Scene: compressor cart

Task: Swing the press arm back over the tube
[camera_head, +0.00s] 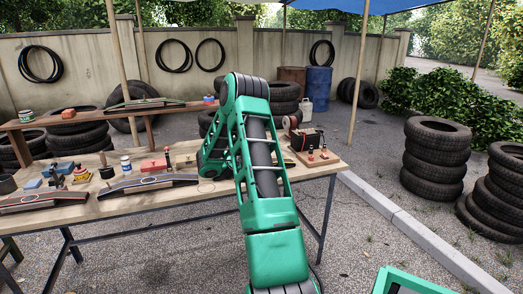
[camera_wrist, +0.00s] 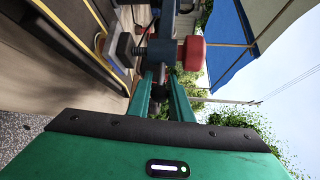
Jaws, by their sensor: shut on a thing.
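My gripper (camera_wrist: 162,80) shows in the wrist view as two green fingers, shut on a dark part of the press arm (camera_wrist: 160,50). The press arm is a dark blue-grey block with a red knob (camera_wrist: 191,54) at its right side and a dark round pad at its left. A long dark strip with yellow edges (camera_wrist: 82,30) runs along the upper left of the wrist view, near the pad. I cannot tell whether this strip is the tube, or whether the pad touches it. In the head view my own arm hides the gripper and the held part.
The wooden workbench (camera_head: 225,186) carries arched black pieces (camera_head: 148,186), a red box (camera_head: 153,166), small tools and a dark machine (camera_head: 306,141) at right. A raised shelf (camera_head: 100,120) stands behind. Tyre stacks (camera_head: 436,155) stand at right on open gravel.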

